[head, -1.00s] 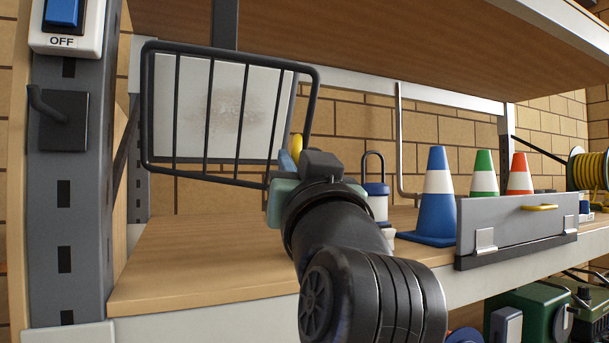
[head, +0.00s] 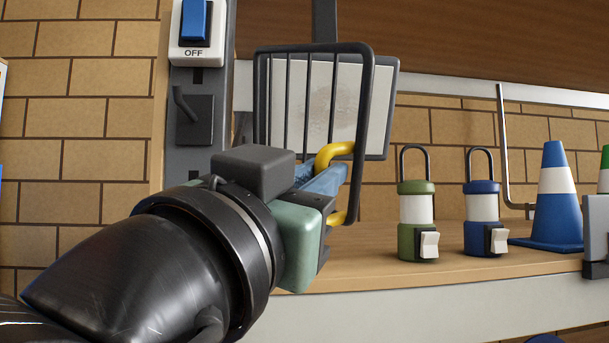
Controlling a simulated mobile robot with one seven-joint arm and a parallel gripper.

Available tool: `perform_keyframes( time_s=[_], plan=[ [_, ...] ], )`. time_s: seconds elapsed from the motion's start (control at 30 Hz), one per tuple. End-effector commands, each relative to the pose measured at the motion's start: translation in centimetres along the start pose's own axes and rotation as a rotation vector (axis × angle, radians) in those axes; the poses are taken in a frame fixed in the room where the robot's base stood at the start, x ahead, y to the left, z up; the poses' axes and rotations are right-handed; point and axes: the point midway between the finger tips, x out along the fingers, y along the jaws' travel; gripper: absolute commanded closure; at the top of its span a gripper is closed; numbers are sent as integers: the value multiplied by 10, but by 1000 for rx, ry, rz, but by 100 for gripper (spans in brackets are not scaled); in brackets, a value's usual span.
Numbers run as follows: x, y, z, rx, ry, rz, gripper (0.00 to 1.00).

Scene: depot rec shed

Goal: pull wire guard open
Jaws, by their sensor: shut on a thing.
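The wire guard (head: 371,95) is a dark frame with vertical bars. It stands at an angle in front of a pale smudged panel (head: 345,95), whose right part shows past the guard's outer edge. A yellow handle (head: 334,150) sits on the guard's right, nearer edge. My gripper (head: 328,180) is shut on this handle, with its blue fingers at the handle's middle. The gripper body hides the guard's lower left part, and the fingers hide the middle of the handle.
A grey post (head: 190,150) with a blue OFF switch (head: 195,20) and a dark hook stands left. On the shelf (head: 400,275) to the right are a green padlock-shaped item (head: 415,210), a blue one (head: 482,208) and a blue cone (head: 555,205). A wooden board hangs above.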

Motion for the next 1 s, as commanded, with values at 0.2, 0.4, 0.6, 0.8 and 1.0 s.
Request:
perform_keyframes(
  time_s=[0.2,0.4,0.6,0.8,1.0],
  plan=[
    [-22,-33,-4,3,10,123,100],
    [-36,-54,-4,7,10,249,100],
    [-45,-71,-5,12,10,352,100],
    [-50,-81,-4,15,10,416,100],
    [-51,-85,-3,17,8,446,100]
  ],
)
